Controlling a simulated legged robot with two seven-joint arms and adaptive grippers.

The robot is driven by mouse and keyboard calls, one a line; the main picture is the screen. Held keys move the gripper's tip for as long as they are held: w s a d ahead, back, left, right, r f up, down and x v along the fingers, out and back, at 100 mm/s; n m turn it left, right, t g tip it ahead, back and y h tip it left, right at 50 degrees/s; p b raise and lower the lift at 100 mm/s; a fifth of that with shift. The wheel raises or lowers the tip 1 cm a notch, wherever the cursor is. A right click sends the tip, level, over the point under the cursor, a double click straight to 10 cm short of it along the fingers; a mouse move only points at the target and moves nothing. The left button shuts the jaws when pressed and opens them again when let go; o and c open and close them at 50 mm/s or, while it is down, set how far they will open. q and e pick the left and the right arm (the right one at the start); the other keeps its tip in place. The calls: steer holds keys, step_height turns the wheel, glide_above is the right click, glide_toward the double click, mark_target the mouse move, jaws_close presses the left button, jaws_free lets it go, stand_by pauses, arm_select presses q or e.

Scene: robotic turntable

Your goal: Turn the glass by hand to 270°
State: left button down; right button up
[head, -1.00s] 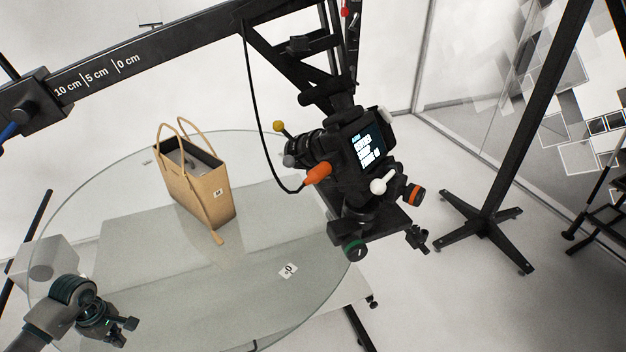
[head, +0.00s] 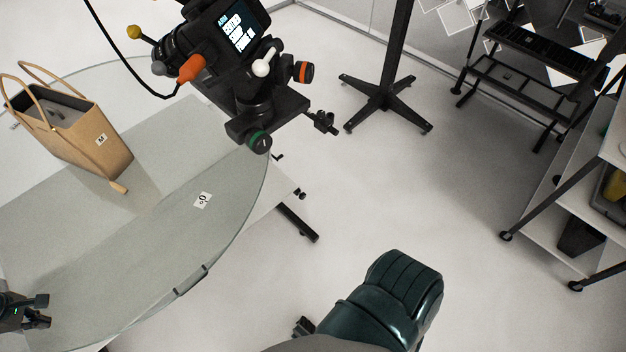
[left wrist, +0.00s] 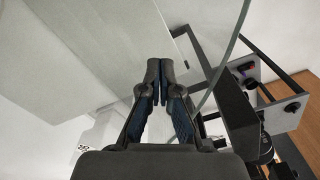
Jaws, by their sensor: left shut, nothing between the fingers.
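The round glass turntable plate (head: 150,255) fills the left of the head view. A white 0° label (head: 202,200) lies near its right edge, and a small clip-like piece (head: 190,280) sits on the rim at the front.
A camera (head: 225,45) on a mount hangs over the glass's far right edge. A black stand foot (head: 387,102) is on the floor behind. Shelves (head: 590,235) stand at the right. The floor between is clear.

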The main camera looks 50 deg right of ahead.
arm_select(q)
steer(key=shift+w+a+f, duration=0.1)
steer(key=shift+w+a, duration=0.2)
steer(key=shift+a, duration=0.2)
steer(key=shift+w+a, duration=0.1)
steer(key=shift+w+a+f+b, duration=0.15)
steer(key=shift+w+a+b, duration=0.4)
steer(key=shift+w+a, duration=0.6)
steer(key=shift+s+a, duration=0.1)
steer(key=shift+a, duration=0.1)
steer(key=shift+w+a+b, duration=0.55)
steer(key=shift+w+a, duration=0.7)
steer(key=shift+w+a+b, duration=0.3)
steer(key=shift+w, duration=0.1)
steer(key=shift+w+a+r, duration=0.2)
steer(key=shift+w+a, duration=0.1)
